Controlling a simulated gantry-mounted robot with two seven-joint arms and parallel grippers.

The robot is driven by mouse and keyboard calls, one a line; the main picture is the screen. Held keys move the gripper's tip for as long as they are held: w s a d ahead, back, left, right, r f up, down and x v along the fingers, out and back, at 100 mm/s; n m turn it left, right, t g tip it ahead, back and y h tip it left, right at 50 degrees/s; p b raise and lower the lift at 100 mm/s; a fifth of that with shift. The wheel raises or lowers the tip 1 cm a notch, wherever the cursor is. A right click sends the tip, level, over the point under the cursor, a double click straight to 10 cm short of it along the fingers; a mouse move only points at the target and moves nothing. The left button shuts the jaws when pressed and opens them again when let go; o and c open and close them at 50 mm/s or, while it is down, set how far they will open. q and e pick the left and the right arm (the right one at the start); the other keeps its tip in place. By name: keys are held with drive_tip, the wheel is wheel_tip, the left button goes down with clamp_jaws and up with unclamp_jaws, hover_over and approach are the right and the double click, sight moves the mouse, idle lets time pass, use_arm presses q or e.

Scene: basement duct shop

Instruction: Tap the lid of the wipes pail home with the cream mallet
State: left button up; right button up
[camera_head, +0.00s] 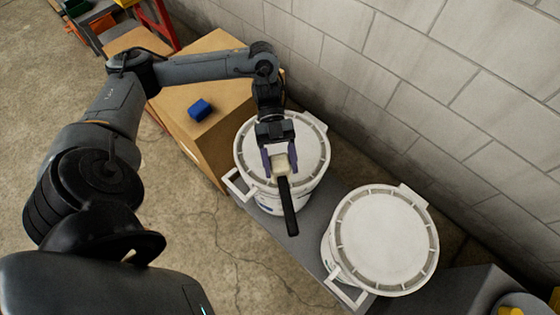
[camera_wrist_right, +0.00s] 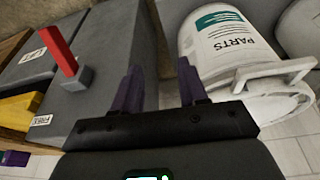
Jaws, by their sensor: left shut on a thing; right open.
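The cream mallet has a cream head (camera_head: 281,166) and a long dark handle (camera_head: 289,208) pointing toward the lower part of the head view. My left gripper (camera_head: 280,160) is shut on it at the head, over the near part of the left white pail's lid (camera_head: 285,135). I cannot tell whether the mallet touches the lid. A second lidded white pail (camera_head: 386,240) stands to the right. A label in the right wrist view reads PARTS on a white pail (camera_wrist_right: 225,50); which head-view pail is the wipes pail is not readable. My right gripper (camera_wrist_right: 157,88) is open and empty.
A cardboard box (camera_head: 215,135) with a blue block (camera_head: 200,109) on it stands left of the pails. A block wall (camera_head: 430,100) runs behind. In the right wrist view, a grey box with a red lever (camera_wrist_right: 58,50) stands at the left.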

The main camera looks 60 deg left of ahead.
use_arm(q)
drive_tip(key=shift+f+b, duration=1.35)
drive_tip(key=shift+f, duration=0.75)
drive_tip(key=shift+a+r, duration=0.1)
drive_tip(key=shift+r, duration=0.1)
wheel_tip(320, 180, up, 3)
drive_tip(key=p, duration=0.3)
drive_tip(key=shift+r+p, duration=0.2)
drive_tip(key=shift+p, duration=0.15)
wheel_tip(320, 180, up, 4)
drive_tip(key=p, duration=0.4)
drive_tip(key=shift+f, duration=0.1)
